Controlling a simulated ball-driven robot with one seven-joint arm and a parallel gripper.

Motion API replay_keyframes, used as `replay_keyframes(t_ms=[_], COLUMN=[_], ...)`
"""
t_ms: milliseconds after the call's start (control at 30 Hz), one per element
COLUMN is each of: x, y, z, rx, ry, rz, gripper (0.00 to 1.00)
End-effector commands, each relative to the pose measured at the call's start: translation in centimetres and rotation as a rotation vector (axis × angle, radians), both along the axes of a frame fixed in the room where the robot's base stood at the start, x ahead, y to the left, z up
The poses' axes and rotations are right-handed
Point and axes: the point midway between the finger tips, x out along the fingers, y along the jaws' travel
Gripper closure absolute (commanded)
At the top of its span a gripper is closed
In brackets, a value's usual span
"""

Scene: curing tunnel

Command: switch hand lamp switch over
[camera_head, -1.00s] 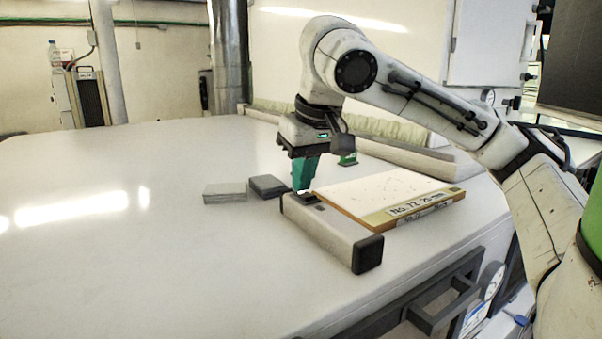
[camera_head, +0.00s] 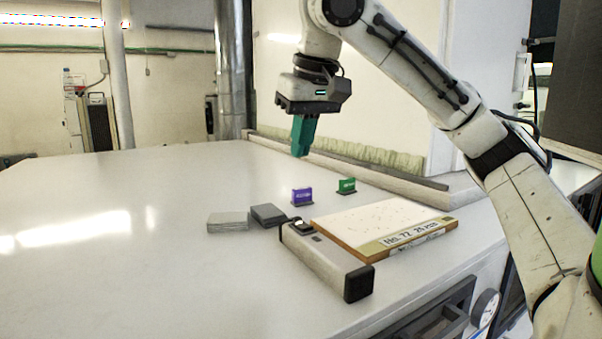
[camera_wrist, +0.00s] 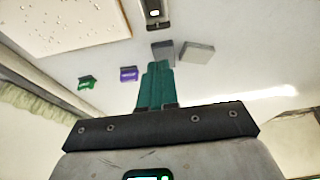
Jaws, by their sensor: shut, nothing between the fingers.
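The hand lamp (camera_head: 328,264) is a long pale grey body with a black end cap, lying on the white table. Its switch (camera_head: 300,226) is a small light piece in a dark surround near the lamp's far end. In the wrist view the lamp (camera_wrist: 148,5) is cut off by the top edge, and the switch (camera_wrist: 154,13) shows as a bright spot. My gripper (camera_head: 300,154) has green fingers that are shut and empty. It points down, well above the table and clear of the lamp. Its fingers also show in the wrist view (camera_wrist: 157,66).
A wood-edged board (camera_head: 385,223) with a written label lies right beside the lamp. A dark grey block (camera_head: 268,214) and a light grey block (camera_head: 228,221) lie to the left. A purple tag (camera_head: 302,196) and a green tag (camera_head: 347,186) stand behind. The left tabletop is clear.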

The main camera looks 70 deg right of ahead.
Motion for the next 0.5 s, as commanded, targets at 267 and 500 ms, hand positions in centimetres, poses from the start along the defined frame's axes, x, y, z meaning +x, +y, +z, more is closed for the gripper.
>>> replay_keyframes(t_ms=[267, 500], x=[-0.2, -0.2], y=[0.1, 0.1], z=[1.9, 1.9], rx=[0.0, 0.0], ry=[-0.001, 0.0], rz=[-0.001, -0.001], gripper=[1.0, 1.0])
